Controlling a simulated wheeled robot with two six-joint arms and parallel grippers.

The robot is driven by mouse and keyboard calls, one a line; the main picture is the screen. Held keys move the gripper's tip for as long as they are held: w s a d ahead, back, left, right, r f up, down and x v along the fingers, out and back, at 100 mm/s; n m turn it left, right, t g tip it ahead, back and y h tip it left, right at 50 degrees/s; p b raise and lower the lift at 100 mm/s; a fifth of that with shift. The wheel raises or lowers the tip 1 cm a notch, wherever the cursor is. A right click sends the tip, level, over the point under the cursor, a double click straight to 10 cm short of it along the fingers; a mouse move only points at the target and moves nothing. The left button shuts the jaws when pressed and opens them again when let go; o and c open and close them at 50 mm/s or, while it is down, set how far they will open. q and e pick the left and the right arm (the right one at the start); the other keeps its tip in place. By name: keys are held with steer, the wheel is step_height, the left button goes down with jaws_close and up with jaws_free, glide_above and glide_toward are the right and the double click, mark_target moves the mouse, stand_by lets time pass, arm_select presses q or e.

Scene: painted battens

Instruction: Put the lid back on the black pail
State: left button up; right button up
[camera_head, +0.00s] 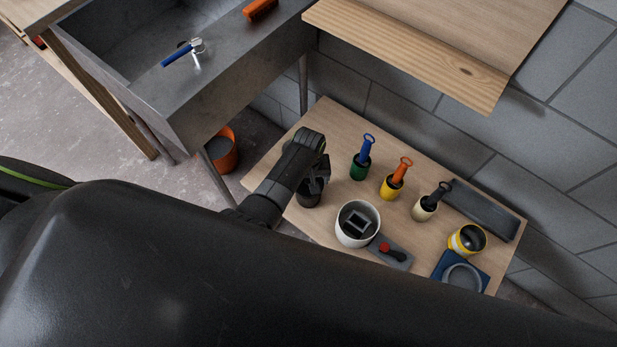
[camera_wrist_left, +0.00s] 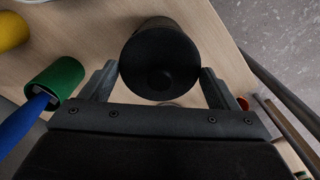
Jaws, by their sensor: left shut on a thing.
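The black pail (camera_head: 308,197) stands at the left end of the low wooden table, partly hidden behind my left gripper (camera_head: 313,180). In the left wrist view the dark round pail (camera_wrist_left: 160,50) lies between the two fingers of my left gripper (camera_wrist_left: 160,82), which is shut on it. Its near end shows a smaller dark circle; I cannot tell whether this is the inside or a cover. I cannot make out a separate lid for certain. My right gripper does not show.
Green (camera_head: 359,170), yellow (camera_head: 391,187) and cream (camera_head: 425,208) holders with handled tools stand behind. A sink (camera_head: 225,95) stands left.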

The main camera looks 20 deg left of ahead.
arm_select(q)
steer(key=shift+p, duration=0.3)
stand_by(0.4)
stand_by(0.7)
stand_by(0.4)
steer(key=shift+f+p, duration=0.15)
steer(key=shift+p, duration=0.15)
stand_by(0.7)
stand_by(0.4)
steer(key=o, duration=0.9)
